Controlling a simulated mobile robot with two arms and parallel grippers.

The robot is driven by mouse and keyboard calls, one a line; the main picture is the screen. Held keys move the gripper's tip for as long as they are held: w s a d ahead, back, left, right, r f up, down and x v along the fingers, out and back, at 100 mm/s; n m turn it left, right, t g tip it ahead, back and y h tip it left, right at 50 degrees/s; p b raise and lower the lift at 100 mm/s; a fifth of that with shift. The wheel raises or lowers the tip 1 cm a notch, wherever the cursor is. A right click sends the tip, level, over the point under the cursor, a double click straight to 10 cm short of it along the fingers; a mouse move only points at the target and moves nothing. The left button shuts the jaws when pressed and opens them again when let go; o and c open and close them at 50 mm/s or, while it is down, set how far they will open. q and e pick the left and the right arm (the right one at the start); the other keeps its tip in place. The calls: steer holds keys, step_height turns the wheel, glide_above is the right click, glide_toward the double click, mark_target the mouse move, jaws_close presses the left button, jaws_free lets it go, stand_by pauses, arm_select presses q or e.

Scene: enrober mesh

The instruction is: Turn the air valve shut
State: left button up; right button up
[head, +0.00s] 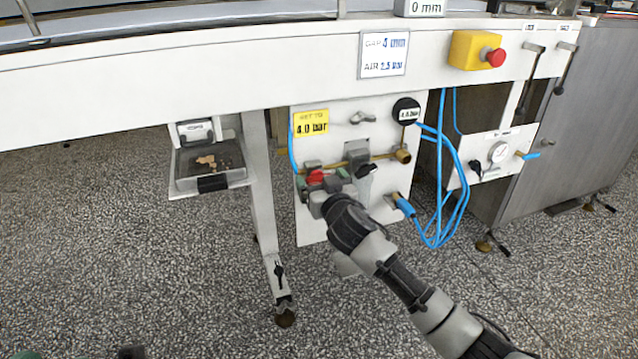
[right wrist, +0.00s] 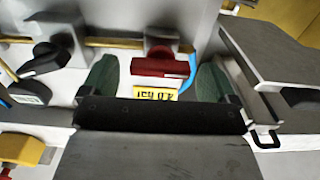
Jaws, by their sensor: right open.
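The air valve has a red handle (head: 315,176) on the brass pipe at the left of the white panel (head: 312,232). In the right wrist view the red handle (right wrist: 160,67) lies crosswise between two green fingertips, with a visible gap on each side. My right gripper (head: 322,190) is open in front of the valve and partly covers it in the head view. In the right wrist view my right gripper (right wrist: 158,85) shows no clear contact with the handle.
A yellow label (head: 311,123) and a black gauge (head: 406,110) sit above the pipe. A grey-black fitting (head: 358,158) is right of the valve. Blue hoses (head: 463,195) hang to the right. A small tray (head: 212,165) is at left, beside a machine leg (head: 262,190).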

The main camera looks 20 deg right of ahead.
steer(key=shift+w, duration=0.75)
steer(key=c, duration=0.9)
